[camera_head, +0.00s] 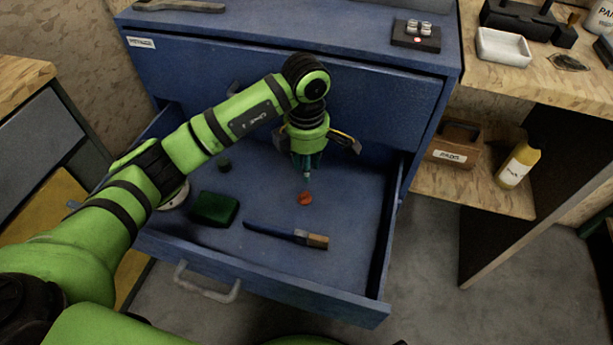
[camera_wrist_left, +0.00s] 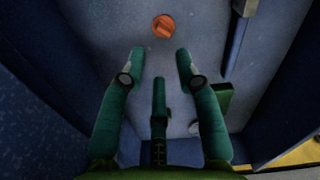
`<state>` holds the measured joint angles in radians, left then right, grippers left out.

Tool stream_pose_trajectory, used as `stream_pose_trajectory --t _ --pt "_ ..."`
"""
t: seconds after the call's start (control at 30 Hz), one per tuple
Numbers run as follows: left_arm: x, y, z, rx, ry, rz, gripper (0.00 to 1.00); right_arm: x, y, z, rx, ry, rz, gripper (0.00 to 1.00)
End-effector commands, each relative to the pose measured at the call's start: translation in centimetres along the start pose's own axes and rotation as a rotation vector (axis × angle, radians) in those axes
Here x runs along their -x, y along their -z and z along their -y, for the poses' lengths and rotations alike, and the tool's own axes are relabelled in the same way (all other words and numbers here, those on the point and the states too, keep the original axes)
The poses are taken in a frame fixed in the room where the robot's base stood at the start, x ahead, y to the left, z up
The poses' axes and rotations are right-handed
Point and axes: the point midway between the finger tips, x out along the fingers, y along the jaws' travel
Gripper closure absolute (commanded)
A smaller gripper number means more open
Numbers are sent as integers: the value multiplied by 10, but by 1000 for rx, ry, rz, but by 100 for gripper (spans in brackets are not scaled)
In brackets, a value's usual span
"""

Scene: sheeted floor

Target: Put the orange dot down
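The orange dot (camera_head: 305,198) is a small round orange disc that appears to lie on the blue floor of the open drawer (camera_head: 345,262). It also shows at the top of the left wrist view (camera_wrist_left: 163,26), beyond the fingertips. My left gripper (camera_head: 307,176) points down into the drawer, just behind the dot in the head view. In the left wrist view its teal fingers (camera_wrist_left: 160,58) are spread with nothing between them, and the dot is apart from them. My right gripper is in neither view.
In the drawer, a dark green block (camera_head: 214,208) lies to the left and a brush (camera_head: 285,235) lies in front of the dot. The drawer walls surround my gripper. Bare drawer floor lies right of the dot.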

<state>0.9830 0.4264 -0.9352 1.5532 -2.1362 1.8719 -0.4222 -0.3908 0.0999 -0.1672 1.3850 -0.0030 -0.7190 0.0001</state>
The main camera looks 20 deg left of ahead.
Motion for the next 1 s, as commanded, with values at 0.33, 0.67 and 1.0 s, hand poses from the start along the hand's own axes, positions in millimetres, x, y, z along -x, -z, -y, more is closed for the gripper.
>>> stream_pose_trajectory --t 0.33,0.67,1.0 --pt "32 0 0 1 -1 0 67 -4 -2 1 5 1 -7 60" --pt "32 0 0 0 0 0 67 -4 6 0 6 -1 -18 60" --pt "29 -36 24 -24 69 163 67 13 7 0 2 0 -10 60"
